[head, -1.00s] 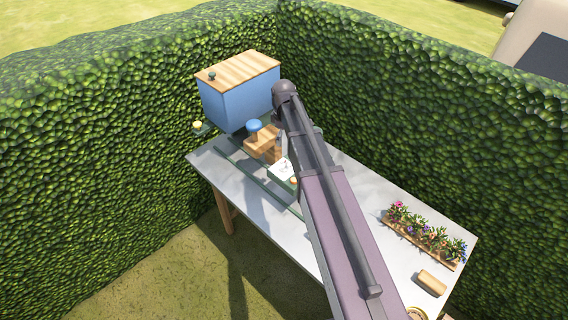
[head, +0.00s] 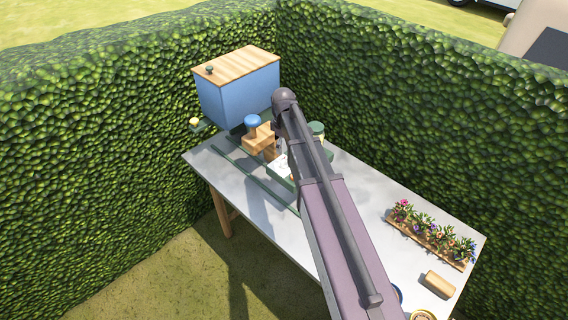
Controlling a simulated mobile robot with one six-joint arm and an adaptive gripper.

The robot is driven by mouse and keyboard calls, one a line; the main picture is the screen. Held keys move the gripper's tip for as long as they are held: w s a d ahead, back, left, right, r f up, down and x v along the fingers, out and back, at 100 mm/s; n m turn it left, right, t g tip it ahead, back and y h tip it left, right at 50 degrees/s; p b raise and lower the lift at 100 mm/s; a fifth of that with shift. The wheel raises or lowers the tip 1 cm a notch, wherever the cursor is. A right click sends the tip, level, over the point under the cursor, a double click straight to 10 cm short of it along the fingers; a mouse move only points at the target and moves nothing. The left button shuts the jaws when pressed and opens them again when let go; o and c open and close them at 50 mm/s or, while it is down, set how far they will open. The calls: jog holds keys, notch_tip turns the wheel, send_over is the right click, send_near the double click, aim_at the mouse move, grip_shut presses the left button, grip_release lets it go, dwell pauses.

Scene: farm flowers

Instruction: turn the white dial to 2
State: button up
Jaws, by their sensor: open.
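A white plate (head: 279,168) on a low green-edged base lies on the table, just left of my arm. It is small and partly covered by my arm. I cannot make out a dial's pointer or numbers on it. My arm crosses the middle of the head view, rising from the bottom to a joint above the table. My gripper is hidden behind the arm, so its place relative to the white plate does not show.
A blue box with a wooden lid (head: 238,88) stands at the table's far end. A blue knob (head: 252,121) on a wooden block is before it. A green-lidded jar (head: 317,128) is right of my arm. A flower tray (head: 432,239) and wooden block (head: 439,284) lie right. Hedges enclose the table (head: 352,182).

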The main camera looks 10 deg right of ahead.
aim_at(283, 162)
jog(key=shift+f+b, duration=3.35)
jog(key=shift+f, duration=0.3)
jog(key=c, duration=1.2)
